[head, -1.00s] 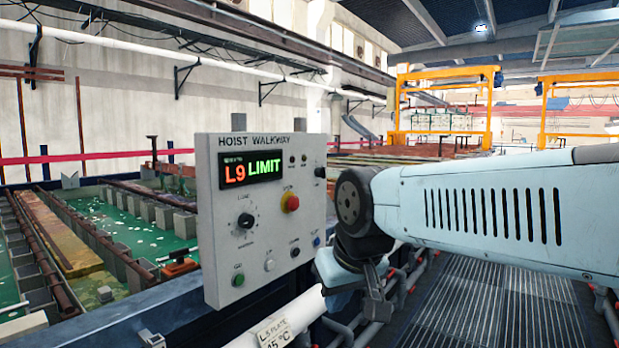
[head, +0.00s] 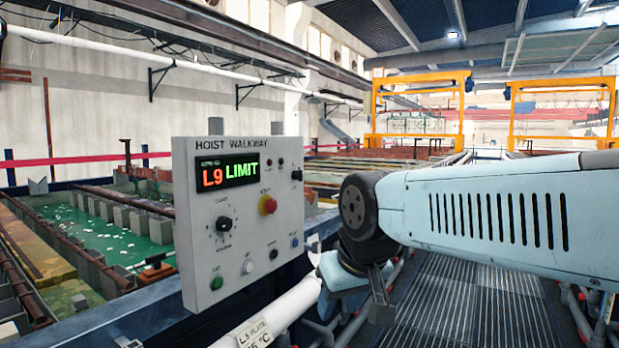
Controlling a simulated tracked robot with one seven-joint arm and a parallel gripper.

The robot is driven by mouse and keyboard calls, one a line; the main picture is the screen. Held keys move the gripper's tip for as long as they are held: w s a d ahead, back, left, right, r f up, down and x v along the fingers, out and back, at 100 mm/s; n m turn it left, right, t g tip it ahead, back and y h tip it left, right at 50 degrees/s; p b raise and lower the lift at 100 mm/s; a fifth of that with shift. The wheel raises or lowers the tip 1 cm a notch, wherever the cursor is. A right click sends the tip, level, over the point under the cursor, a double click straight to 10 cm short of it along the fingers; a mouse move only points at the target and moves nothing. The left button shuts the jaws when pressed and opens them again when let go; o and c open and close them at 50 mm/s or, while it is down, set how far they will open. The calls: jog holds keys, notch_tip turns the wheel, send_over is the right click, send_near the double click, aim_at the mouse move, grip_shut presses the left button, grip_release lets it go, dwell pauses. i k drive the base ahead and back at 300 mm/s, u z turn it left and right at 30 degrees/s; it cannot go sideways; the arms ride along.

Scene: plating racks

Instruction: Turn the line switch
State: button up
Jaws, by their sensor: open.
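A grey control panel (head: 285,216) marked HOIST WALKWAY stands upright left of centre. Its display (head: 226,172) reads L9 LIMIT. A black rotary knob with a pale mark (head: 223,224) is on the left of the panel below the display; the small lettering around it is hard to read, so I cannot be sure it is the line switch. My light-blue arm (head: 480,208) comes in from the right and bends down at a dark joint, to the right of the panel.
Green-filled tanks (head: 130,240) lie left. A grated walkway (head: 455,300) runs under my arm.

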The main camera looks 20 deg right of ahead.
aim_at(296, 175)
jog(key=z, duration=0.6)
jog(key=k, duration=0.75)
jog(key=z, duration=0.85)
jog(key=k, duration=0.45)
jog(key=z, duration=0.1)
jog(key=i, duration=0.9)
jog(key=u, duration=0.9)
jog(key=i, duration=1.1)
jog(key=u, duration=0.1)
